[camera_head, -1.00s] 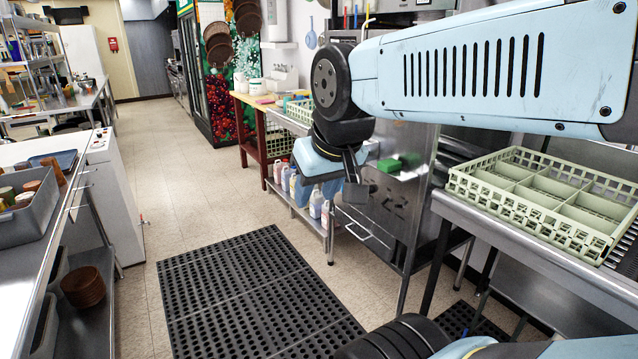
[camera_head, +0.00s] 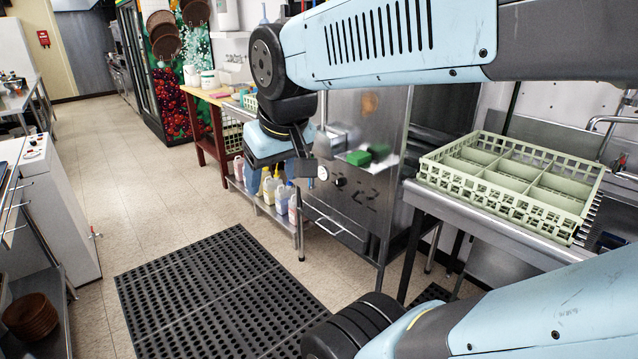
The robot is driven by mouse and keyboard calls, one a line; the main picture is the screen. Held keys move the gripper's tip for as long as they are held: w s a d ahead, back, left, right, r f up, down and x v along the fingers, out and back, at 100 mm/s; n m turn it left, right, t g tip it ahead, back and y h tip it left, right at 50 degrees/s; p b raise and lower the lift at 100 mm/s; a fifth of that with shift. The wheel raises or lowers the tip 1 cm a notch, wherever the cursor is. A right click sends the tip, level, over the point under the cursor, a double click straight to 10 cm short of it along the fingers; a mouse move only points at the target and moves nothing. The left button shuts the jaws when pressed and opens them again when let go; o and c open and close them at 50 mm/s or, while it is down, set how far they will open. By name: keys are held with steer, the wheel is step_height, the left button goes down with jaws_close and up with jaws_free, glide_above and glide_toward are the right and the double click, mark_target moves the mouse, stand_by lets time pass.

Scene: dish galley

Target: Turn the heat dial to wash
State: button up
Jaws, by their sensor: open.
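A stainless steel machine (camera_head: 365,150) stands right of centre. Its lower front panel has a small round white gauge (camera_head: 322,173) and a small dark knob (camera_head: 340,183). They are too small to read any setting or marking, and I cannot tell which control is the heat dial. My gripper (camera_head: 302,167) is open and empty, in the air in front of the machine, left of the panel's controls in the picture. It looks apart from them. My wrist hides part of the machine's left side.
A pale green dish rack (camera_head: 510,172) sits on the steel counter at right. A green block (camera_head: 379,151) is on the machine. Several bottles (camera_head: 270,187) stand on a low shelf. A white cabinet (camera_head: 60,215) with small controls stands at left. A black floor mat (camera_head: 215,290) lies on open floor.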

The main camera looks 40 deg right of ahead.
steer(key=w+d+f+n+g+h, duration=0.2)
steer(key=w+d+f+h, duration=0.15)
steer(key=w+d, duration=0.55)
steer(key=w+d+f+n+g+h, duration=0.2)
steer(key=w+d+f+g+h, duration=0.15)
steer(key=w+d, duration=0.5)
steer(key=w+d+f+n+g+h, duration=0.15)
steer(key=w+d+f, duration=0.4)
steer(key=w, duration=0.65)
steer(key=n+t+h, duration=0.3)
steer(key=n+h, duration=0.6)
steer(key=n, duration=0.4)
glide_toward(337, 183)
steer(key=d, duration=0.9)
steer(key=shift+w+f, duration=0.15)
steer(key=shift+w, duration=0.2)
steer(key=shift+c, duration=0.3)
